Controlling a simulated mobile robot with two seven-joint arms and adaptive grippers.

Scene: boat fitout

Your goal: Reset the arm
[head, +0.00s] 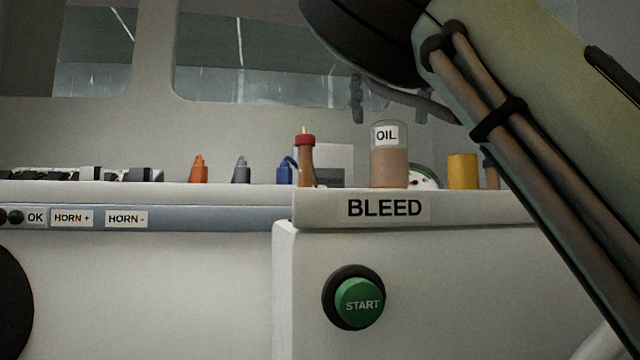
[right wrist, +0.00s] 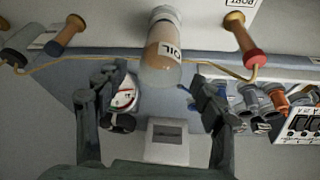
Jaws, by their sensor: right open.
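My right arm comes in from the upper right of the head view. My right gripper (head: 402,100) hangs down above the OIL container (head: 388,168), its fingers spread and partly hidden by the arm. In the right wrist view my right gripper (right wrist: 160,84) is open, with nothing held between its fingers. The clear OIL container (right wrist: 161,55), partly filled with brown liquid, shows beyond and between the fingertips; I cannot tell how close they are. My left gripper is not in view.
A brown fitting with a red end (head: 305,162) stands left of the container; a thin tube (right wrist: 130,58) shows in the right wrist view. A yellow cylinder (head: 462,171) stands to the right. The green START button (head: 360,302) is below the BLEED label (head: 384,208). Orange, grey and blue parts stand farther left.

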